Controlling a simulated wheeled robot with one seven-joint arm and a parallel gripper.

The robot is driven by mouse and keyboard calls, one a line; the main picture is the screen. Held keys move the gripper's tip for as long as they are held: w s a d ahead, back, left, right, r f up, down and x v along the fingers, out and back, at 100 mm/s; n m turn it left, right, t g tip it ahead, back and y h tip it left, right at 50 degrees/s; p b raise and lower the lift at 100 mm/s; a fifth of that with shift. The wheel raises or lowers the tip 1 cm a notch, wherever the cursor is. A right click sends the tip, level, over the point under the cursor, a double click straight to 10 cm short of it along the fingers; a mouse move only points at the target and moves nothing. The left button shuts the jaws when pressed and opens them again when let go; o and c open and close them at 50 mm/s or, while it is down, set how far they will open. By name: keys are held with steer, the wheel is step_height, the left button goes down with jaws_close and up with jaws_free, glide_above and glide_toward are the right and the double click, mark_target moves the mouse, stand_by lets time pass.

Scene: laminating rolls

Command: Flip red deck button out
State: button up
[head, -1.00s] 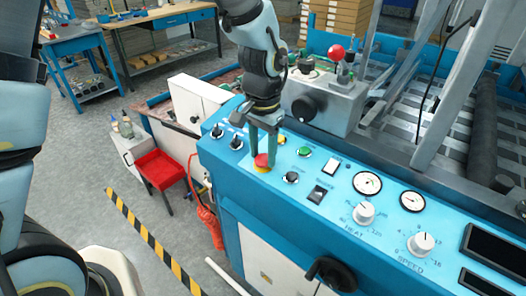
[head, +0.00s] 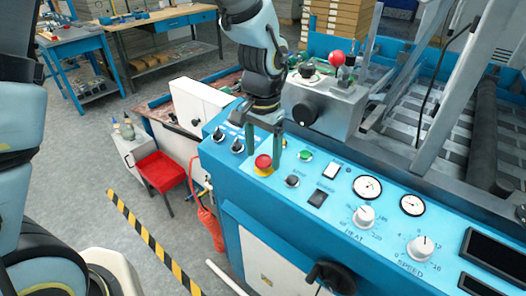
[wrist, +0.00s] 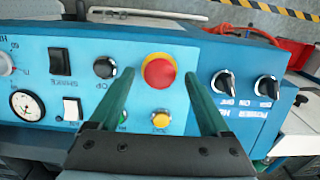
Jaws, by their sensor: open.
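The red deck button (head: 263,161) is a round mushroom-shaped button on a yellow base at the left end of the blue control panel. In the wrist view the red button (wrist: 159,71) lies between and a little beyond my two finger tips. My gripper (head: 265,160) is open, its two green-grey fingers pointing down at the panel on either side of the button. In the wrist view my gripper (wrist: 158,75) has its fingers spread wide, and neither visibly touches the button.
A grey box with a red ball knob (head: 336,58) stands behind the panel. Gauges and white dials lie to the right.

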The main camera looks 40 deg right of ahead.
mark_target(263, 159)
step_height(263, 159, up, 11)
steer(key=b, duration=0.2)
stand_by(0.4)
steer(key=shift+f, duration=0.1)
steer(key=w+a+f+n, duration=0.2)
steer(key=w+a+n, duration=0.2)
steer(key=w+a, duration=0.4)
steer(key=w+a+f+n, duration=0.25)
steer(key=w+a, duration=0.25)
steer(key=a, duration=0.6)
steer(key=a+f+n+t, duration=0.1)
steer(key=a+n, duration=0.6)
steer(key=a, duration=1)
steer(key=shift+f+t, duration=0.3)
steer(key=shift+f, duration=0.25)
